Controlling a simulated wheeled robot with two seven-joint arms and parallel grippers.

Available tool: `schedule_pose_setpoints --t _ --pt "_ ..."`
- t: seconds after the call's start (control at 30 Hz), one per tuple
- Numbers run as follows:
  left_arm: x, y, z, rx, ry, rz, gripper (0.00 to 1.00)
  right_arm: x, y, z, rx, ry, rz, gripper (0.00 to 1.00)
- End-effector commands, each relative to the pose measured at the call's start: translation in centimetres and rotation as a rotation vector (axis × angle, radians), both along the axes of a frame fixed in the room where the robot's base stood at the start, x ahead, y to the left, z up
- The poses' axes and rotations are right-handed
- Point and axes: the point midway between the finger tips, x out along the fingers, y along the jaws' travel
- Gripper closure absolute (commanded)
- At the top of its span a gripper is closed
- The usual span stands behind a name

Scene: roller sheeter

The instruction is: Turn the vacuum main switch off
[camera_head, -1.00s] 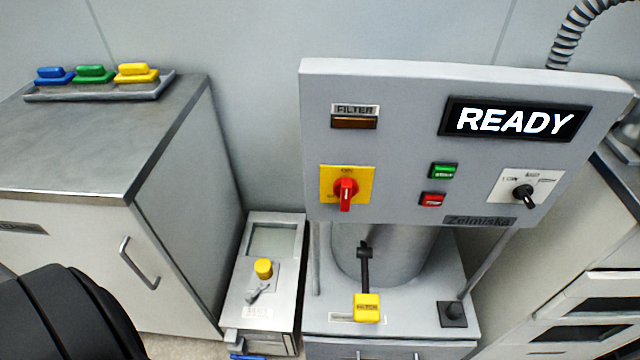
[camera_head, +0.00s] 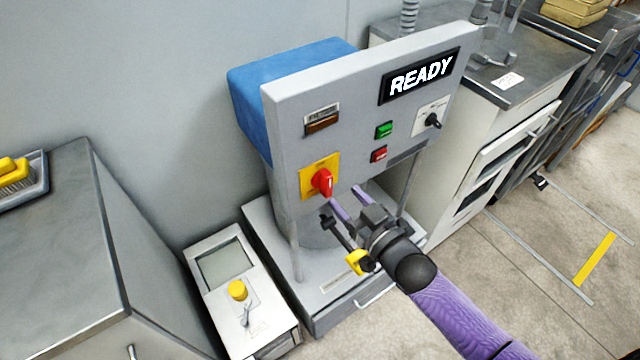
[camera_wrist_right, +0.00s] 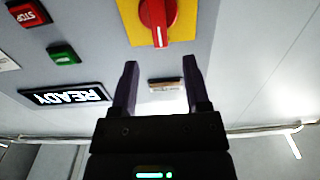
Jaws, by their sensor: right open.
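The main switch is a red rotary knob (camera_head: 322,182) on a yellow plate (camera_head: 306,184), low on the left of the grey control panel (camera_head: 345,125). Its handle points roughly up and down. My right gripper (camera_head: 346,197) is open and empty, just in front of and below right of the knob. The right wrist view is upside down; there the red knob (camera_wrist_right: 157,22) lies beyond the open fingertips (camera_wrist_right: 160,63), roughly in line with the gap between them. The fingers do not touch the knob there. My left gripper is out of view.
A READY display (camera_head: 420,76), green button (camera_head: 384,130), red button (camera_head: 379,154) and black selector (camera_head: 433,121) share the panel. A yellow-tagged black lever (camera_head: 357,262) hangs below, close to my right wrist. A small unit with a yellow knob (camera_head: 237,290) stands left.

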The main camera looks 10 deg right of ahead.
Motion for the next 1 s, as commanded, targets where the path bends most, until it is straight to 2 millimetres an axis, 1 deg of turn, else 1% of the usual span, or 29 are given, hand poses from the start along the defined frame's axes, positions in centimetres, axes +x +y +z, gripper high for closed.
schedule_pose_setpoints --t 0.03,0.1,0.23,0.37,0.57,0.6,0.77,0.8,0.87,0.9,1.0 --pt "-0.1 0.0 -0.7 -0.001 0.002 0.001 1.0 1.2 0.5 -0.3 0.002 -0.002 0.001 0.4" --pt "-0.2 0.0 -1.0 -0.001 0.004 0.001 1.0 2.6 1.0 -0.3 0.0 0.0 0.0 0.4" --pt "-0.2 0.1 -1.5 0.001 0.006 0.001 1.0 4.2 1.5 -0.3 -0.001 0.002 -0.001 0.4" --pt "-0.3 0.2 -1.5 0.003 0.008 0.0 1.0 4.8 1.8 -0.2 -0.001 0.004 -0.001 0.4" --pt "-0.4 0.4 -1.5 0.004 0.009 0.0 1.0 4.9 1.8 -0.1 -0.001 0.004 -0.001 0.4" --pt "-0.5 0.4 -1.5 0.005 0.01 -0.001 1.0 4.9 1.8 -0.1 -0.001 0.004 -0.001 0.42" --pt "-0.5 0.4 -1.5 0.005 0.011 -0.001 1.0 4.9 1.8 -0.1 -0.001 0.004 -0.001 0.76" --pt "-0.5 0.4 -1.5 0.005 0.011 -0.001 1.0 4.9 1.8 -0.1 -0.001 0.004 -0.001 0.84" --pt "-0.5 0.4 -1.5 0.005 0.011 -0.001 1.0 4.9 1.8 -0.1 -0.001 0.004 -0.001 0.97" --pt "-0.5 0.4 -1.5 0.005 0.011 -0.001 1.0 4.9 1.8 -0.1 -0.001 0.004 -0.001 1.0" --pt "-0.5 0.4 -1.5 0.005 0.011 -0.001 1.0 4.9 1.8 -0.1 -0.001 0.004 -0.001 1.0"
